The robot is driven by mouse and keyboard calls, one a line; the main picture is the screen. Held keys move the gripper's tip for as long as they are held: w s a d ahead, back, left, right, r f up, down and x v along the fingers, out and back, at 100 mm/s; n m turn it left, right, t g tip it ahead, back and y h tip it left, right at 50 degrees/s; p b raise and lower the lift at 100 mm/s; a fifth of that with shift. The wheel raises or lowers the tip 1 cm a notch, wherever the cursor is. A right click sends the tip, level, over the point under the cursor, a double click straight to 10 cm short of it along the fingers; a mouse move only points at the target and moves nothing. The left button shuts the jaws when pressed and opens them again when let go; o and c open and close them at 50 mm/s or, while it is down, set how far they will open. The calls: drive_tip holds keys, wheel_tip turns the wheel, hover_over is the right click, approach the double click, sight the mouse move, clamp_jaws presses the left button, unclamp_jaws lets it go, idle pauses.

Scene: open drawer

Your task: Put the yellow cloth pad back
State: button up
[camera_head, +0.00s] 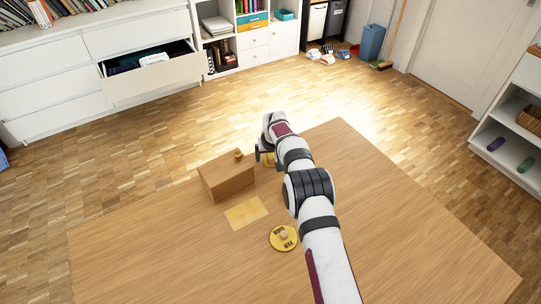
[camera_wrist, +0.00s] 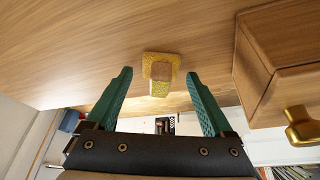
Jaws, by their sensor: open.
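The yellow cloth pad (camera_wrist: 150,60) has a textured face, with a small wooden block showing at its middle. In the wrist view it lies on the table, centred between my fingertips. In the head view a strip of the pad (camera_head: 268,160) shows beside my gripper (camera_head: 266,155), which hides most of it. My gripper is open, and its teal fingers (camera_wrist: 160,74) stand apart from the pad on either side. A wooden box (camera_head: 226,178) with a brass knob stands left of my gripper; its knob (camera_wrist: 305,126) also shows in the wrist view.
A flat yellow square (camera_head: 245,212) lies on the table (camera_head: 170,250) in front of the box. A round yellow disc (camera_head: 277,243) with dark marks and a small wooden block lies nearer. The table's left and right sides are clear. A dresser drawer (camera_head: 155,78) stands open across the room.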

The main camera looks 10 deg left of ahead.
drive_tip(key=v, duration=1.1)
drive_tip(key=s+d+r+m+g, duration=0.2)
drive_tip(key=s+d+r+m, duration=0.2)
drive_tip(key=s+d+r, duration=0.85)
drive_tip(key=s+d+m+g, duration=0.1)
drive_tip(key=s+d+m, duration=0.2)
drive_tip(key=s, duration=1.2)
drive_tip(key=s+d+f+m+g, duration=0.1)
drive_tip(key=s+d+m, duration=0.2)
drive_tip(key=s, duration=1.2)
drive_tip(key=d, duration=0.2)
drive_tip(key=shift+d+f, duration=0.2)
drive_tip(key=shift+d, duration=0.1)
